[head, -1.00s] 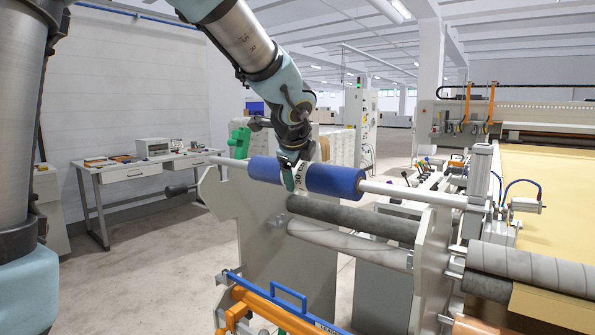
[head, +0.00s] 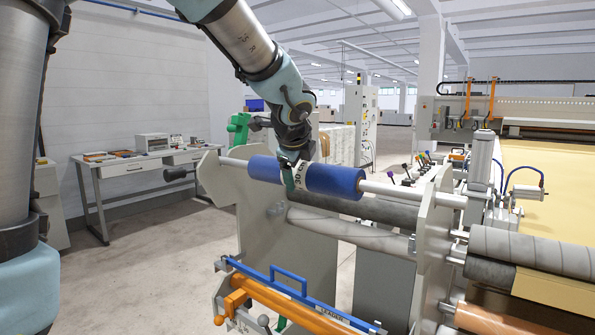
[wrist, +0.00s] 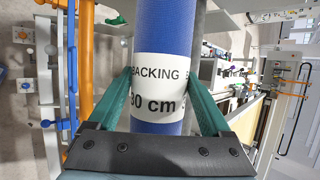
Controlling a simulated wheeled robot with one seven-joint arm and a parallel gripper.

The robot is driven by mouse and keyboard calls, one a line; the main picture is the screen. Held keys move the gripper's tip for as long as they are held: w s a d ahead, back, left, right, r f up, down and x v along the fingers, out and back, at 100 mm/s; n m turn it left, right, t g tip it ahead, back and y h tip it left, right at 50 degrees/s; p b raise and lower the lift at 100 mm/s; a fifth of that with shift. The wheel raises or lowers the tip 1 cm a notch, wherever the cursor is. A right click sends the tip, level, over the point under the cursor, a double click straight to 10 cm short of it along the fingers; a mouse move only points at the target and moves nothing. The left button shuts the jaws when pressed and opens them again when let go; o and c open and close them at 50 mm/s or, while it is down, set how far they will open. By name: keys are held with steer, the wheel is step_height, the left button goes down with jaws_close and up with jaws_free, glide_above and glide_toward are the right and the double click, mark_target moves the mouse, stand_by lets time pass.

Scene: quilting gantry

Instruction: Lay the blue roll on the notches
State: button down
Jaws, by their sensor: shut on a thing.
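The blue roll (head: 332,180) has a white label reading "BACKING" and "30 cm" and sits on a pale bar (head: 412,193). My gripper (head: 292,174) is shut around its labelled middle; in the wrist view, the green fingers of my gripper (wrist: 159,78) press both sides of the roll (wrist: 160,30). The bar spans between the left side plate (head: 262,225) and the right side plate (head: 434,240) of a stand. Its ends are near the plates' upper edges. The notches are hard to make out, and I cannot tell whether the bar touches them.
A dark roller (head: 372,208) and a lighter roller (head: 345,230) lie below the blue roll. A desk (head: 140,165) stands left. The quilting machine (head: 540,165) is at right.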

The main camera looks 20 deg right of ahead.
steer(key=shift+r, duration=0.1)
jaws_free()
steer(key=v, duration=1.1)
steer(key=shift+b, duration=0.3)
